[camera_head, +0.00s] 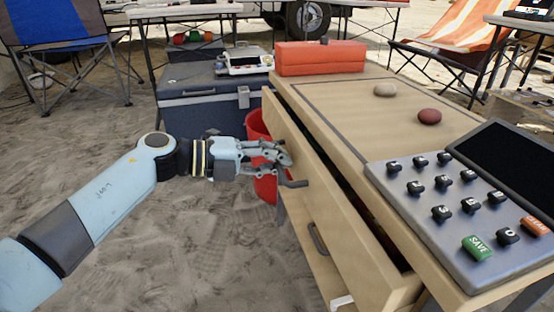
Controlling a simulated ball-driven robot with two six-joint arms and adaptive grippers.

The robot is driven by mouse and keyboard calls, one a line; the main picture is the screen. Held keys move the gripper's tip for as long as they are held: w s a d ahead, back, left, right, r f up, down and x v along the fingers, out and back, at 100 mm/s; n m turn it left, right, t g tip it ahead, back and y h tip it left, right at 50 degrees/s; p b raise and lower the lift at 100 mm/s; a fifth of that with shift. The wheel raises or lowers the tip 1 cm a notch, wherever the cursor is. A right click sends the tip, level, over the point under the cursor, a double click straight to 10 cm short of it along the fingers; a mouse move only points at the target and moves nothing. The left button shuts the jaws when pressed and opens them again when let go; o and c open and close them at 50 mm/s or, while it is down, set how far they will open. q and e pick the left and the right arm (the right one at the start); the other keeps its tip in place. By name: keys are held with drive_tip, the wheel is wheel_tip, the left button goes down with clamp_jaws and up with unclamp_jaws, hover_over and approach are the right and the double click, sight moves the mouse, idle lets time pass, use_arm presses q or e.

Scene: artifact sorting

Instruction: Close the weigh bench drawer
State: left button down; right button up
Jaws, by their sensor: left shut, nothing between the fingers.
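The weigh bench (400,112) is a light wooden bench on the right. Its top drawer (352,232) stands partly open, pulled out toward the left, with a dark gap between its front and the bench top. A dark handle (294,184) sticks out from the drawer front. My left gripper (284,160) is shut and empty, level with the upper drawer front and right by the handle. I cannot tell whether it touches the handle or the drawer. My right gripper is not in view.
A keypad console (462,205), a red stone (430,116), a pale stone (385,90) and an orange case (320,57) sit on the bench. A red bucket (262,185) stands behind my gripper, near a grey cooler box (205,88). Sandy floor at the lower left is clear.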

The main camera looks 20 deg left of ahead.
sight(293, 157)
use_arm(q)
drive_tip(key=x, duration=0.4)
drive_tip(key=shift+w+d+r+p, duration=0.1)
drive_tip(key=shift+d+r+p, duration=0.1)
drive_tip(key=shift+r+p, duration=0.25)
drive_tip(key=c, duration=2)
unclamp_jaws()
drive_tip(key=shift+f, duration=0.1)
drive_tip(key=o, duration=0.6)
drive_tip(key=shift+a, duration=0.35)
drive_tip(key=v, duration=1.1)
drive_tip(key=shift+s+a, duration=0.1)
drive_tip(key=shift+s, duration=0.2)
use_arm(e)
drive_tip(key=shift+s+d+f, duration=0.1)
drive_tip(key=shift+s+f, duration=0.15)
